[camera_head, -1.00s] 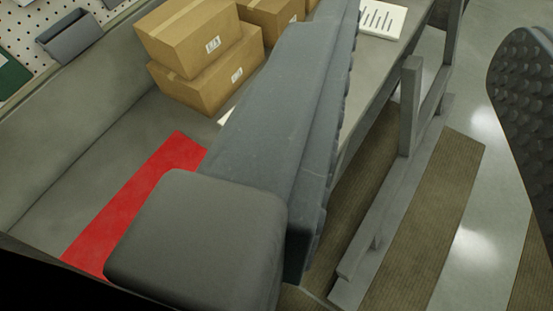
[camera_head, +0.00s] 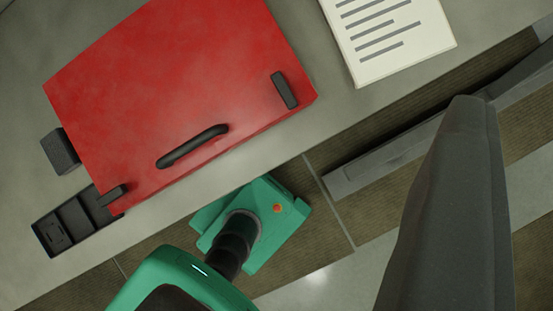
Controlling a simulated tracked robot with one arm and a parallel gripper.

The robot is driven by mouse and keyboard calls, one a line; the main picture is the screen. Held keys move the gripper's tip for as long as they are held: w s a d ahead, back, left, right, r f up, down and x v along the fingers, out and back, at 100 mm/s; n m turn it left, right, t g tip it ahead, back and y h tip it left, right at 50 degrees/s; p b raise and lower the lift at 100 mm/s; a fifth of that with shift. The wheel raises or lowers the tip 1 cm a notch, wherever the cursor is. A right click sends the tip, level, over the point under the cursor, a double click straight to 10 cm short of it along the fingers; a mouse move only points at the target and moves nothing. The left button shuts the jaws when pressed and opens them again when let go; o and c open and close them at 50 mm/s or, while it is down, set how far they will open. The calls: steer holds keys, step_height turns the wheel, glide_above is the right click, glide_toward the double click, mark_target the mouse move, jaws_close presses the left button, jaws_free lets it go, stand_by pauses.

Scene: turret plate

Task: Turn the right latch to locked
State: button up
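A red case (camera_head: 165,75) lies on the grey bench, seen from above and turned at a slant. Its right latch (camera_head: 284,90) is a short black bar near the right end of the front edge, pointing roughly across that edge. The left latch (camera_head: 112,195), at the front left corner, lies roughly along the edge. A black handle (camera_head: 192,146) sits between them. A dark grey part (camera_head: 450,210), perhaps one finger of my gripper, fills the lower right, well apart from the case. Its fingertips and any opening cannot be made out. Nothing touches the right latch.
A printed white sheet or pad (camera_head: 390,35) lies right of the case. A black tray (camera_head: 75,225) and a dark block (camera_head: 60,152) sit at its left. My green base shows below the bench edge. The bench between the case and its front edge is clear.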

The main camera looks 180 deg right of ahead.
steer(key=w+a+f+n+g+p, duration=0.2)
steer(key=a+f+n+g, duration=0.25)
steer(key=f, duration=0.45)
steer(key=n+g+p, duration=0.2)
steer(key=n+g, duration=0.2)
glide_toward(284, 88)
steer(key=f+p, duration=0.1)
steer(key=f, duration=0.3)
steer(key=f+p, duration=0.1)
steer(key=f, duration=0.3)
steer(key=shift+d+f+p, duration=0.2)
steer(key=shift+d+p, duration=0.05)
steer(key=shift+p, duration=0.05)
steer(key=shift+s, duration=0.1)
jaws_close()
steer(key=shift+a+r, duration=0.1)
steer(key=shift+a, duration=0.05)
